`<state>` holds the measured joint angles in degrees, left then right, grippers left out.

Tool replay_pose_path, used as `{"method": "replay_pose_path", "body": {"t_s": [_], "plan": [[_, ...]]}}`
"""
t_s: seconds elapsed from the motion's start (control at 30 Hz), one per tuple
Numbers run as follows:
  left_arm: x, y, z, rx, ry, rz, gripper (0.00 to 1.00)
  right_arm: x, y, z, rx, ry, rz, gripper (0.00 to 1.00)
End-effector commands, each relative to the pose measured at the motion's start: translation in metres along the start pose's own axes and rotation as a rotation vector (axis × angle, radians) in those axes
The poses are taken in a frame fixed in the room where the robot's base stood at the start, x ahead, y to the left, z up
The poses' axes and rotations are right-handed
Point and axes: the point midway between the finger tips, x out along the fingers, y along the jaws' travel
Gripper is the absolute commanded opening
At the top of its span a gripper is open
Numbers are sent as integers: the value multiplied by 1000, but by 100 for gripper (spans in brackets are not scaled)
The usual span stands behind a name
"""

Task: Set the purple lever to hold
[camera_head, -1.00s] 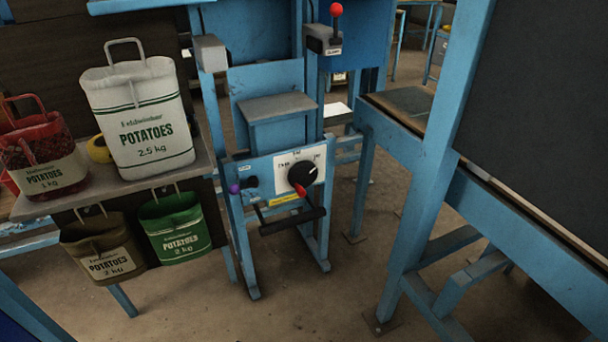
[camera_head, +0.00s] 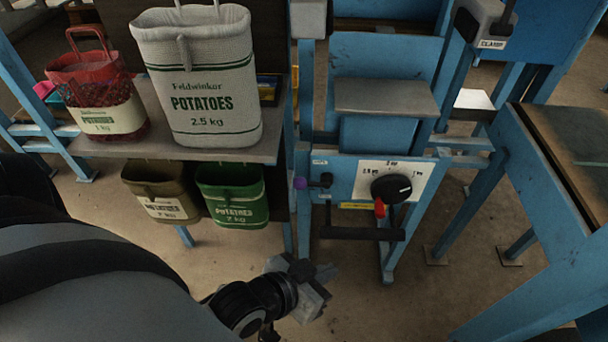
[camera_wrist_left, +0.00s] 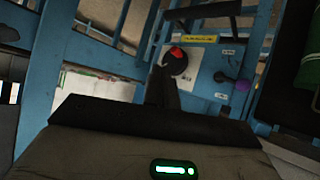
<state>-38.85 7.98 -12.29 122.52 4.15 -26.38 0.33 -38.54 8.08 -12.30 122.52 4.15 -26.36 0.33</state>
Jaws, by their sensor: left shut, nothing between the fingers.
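The purple lever (camera_head: 300,183) has a round purple knob at the left end of a short black stem, on the left of the blue machine's front panel (camera_head: 342,172). It also shows in the left wrist view (camera_wrist_left: 242,85), right of the dial. Its markings are too small to read. My left gripper (camera_head: 318,284) is shut and empty, below and in front of the panel in the head view, apart from the lever. Dark finger parts (camera_wrist_left: 162,88) show in the left wrist view. My right gripper is not in view.
A black dial (camera_head: 391,187) with a red handle (camera_head: 380,208) sits right of the lever, above a black bar (camera_head: 362,234). A shelf (camera_head: 200,150) with potato sacks (camera_head: 203,80) stands left, with green (camera_head: 232,195) and brown (camera_head: 160,192) sacks hanging below. A blue-framed table (camera_head: 550,170) stands right.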

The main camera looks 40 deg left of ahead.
Motion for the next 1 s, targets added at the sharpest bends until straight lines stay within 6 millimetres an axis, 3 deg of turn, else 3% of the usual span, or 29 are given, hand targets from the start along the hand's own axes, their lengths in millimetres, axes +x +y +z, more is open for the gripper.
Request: {"method": "replay_pose_path", "body": {"t_s": [0.17,0.23,0.27,0.37,0.53,0.67,0.8,1.0], "plan": [[-1,0,2,-1,-4,0,0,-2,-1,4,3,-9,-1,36],[-1,1,4,-1,-9,1,0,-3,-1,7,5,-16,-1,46],[0,0,6,2,-8,2,0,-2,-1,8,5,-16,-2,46],[15,-6,11,41,53,-2,0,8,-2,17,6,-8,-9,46],[68,-40,20,234,356,-71,0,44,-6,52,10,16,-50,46],[93,-80,22,419,647,-234,0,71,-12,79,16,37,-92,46],[96,-121,26,578,891,-471,0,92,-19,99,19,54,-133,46],[82,-152,32,691,1056,-720,0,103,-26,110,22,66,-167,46]]}}
